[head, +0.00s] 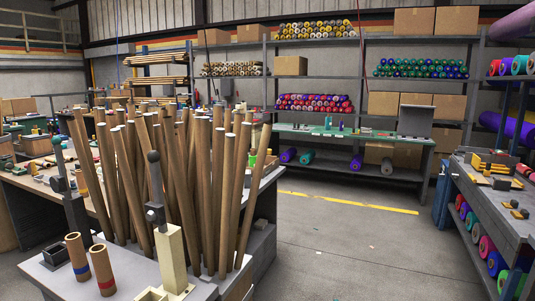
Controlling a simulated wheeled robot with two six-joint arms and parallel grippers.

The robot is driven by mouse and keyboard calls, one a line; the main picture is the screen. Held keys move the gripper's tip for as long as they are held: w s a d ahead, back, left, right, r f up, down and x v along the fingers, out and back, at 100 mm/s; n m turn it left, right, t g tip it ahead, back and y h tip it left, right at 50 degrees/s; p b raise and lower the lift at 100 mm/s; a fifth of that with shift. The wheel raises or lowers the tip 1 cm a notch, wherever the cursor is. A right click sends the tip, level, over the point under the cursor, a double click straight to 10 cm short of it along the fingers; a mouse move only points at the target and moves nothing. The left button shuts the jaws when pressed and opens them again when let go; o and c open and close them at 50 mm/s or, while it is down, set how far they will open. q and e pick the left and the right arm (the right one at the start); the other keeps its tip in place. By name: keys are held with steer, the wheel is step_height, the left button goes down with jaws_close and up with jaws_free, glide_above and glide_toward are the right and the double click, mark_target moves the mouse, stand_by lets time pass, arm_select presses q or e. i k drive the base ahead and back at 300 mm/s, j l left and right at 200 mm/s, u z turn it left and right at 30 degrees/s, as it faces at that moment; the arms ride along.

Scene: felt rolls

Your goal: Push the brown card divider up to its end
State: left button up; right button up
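I cannot pick out a brown card divider in the head view. A dense bunch of long brown card tubes (217,195) stands upright and leaning at the front left, and hides what is behind and between them. Two short brown tubes stand on the grey surface in front: one with a blue band (76,257) and one with a red band (102,270). Neither of my grippers can be made out in this view.
A cream upright block (171,262) with a dark knobbed post stands before the tubes. A dark open box (55,256) sits left of it. Shelves with coloured rolls line the back. A workbench (490,200) stands right.

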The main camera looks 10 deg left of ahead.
mark_target(269, 158)
steer(key=i+l, duration=0.25)
steer(key=i, duration=0.2)
steer(key=i+l, duration=0.25)
steer(key=i, duration=0.2)
steer(key=i+l, duration=0.25)
steer(key=i, duration=0.25)
